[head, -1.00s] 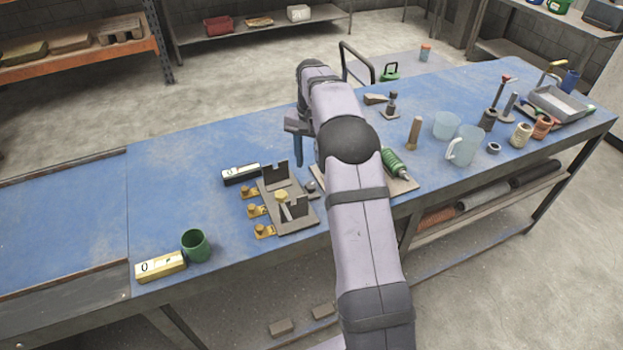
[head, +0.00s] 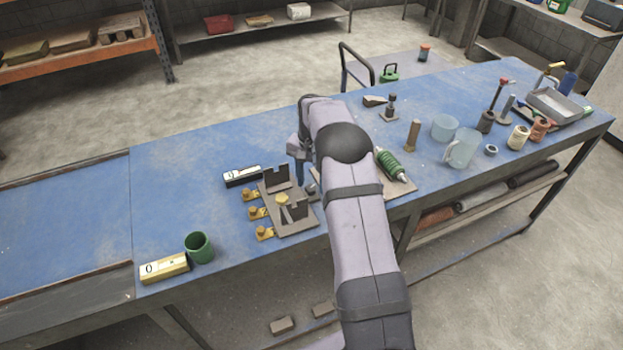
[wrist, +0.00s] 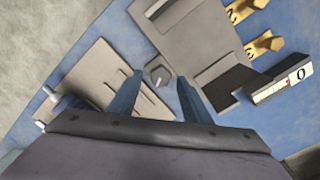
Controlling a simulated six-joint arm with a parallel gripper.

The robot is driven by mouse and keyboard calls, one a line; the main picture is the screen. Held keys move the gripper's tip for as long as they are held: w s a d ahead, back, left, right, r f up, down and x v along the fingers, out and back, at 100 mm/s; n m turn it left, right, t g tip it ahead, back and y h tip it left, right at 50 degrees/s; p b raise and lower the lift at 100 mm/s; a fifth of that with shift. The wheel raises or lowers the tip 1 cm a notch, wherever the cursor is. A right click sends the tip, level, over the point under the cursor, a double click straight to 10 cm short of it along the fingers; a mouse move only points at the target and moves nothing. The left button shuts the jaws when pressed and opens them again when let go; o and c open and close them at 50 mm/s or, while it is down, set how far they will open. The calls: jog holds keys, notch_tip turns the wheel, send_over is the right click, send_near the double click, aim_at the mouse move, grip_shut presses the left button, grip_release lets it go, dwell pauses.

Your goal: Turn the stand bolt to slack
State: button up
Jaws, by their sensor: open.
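The metal stand (head: 297,226) is a grey bracket with two upright notched plates and a yellow hex head between them. It fills the upper middle of the wrist view (wrist: 190,30). A small grey bolt (wrist: 158,73) sits at the stand's near edge and looks like the stand bolt. In the head view it is mostly hidden by my arm. My gripper (wrist: 159,78) is open, its two blue fingers on either side of the bolt in the picture. I cannot tell their height above it. In the head view my gripper (head: 300,180) is beside the stand's right upright.
Several brass bolted tabs (head: 252,213) line the stand's left side. A black box marked 0 (head: 242,176) lies behind them. A green cup (head: 199,248) stands at front left.

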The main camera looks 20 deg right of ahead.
jog(key=shift+f, duration=0.2)
jog(key=c, duration=1)
jog(key=shift+c, duration=0.2)
jog(key=n+b, duration=0.1)
jog(key=n, duration=0.5)
jog(key=shift+w+a+n, duration=0.1)
jog(key=shift+n, duration=0.2)
jog(key=n, duration=0.5)
jog(key=shift+a+r+n+b, duration=0.1)
jog(key=shift+n+b, duration=0.2)
jog(key=shift+b, duration=0.1)
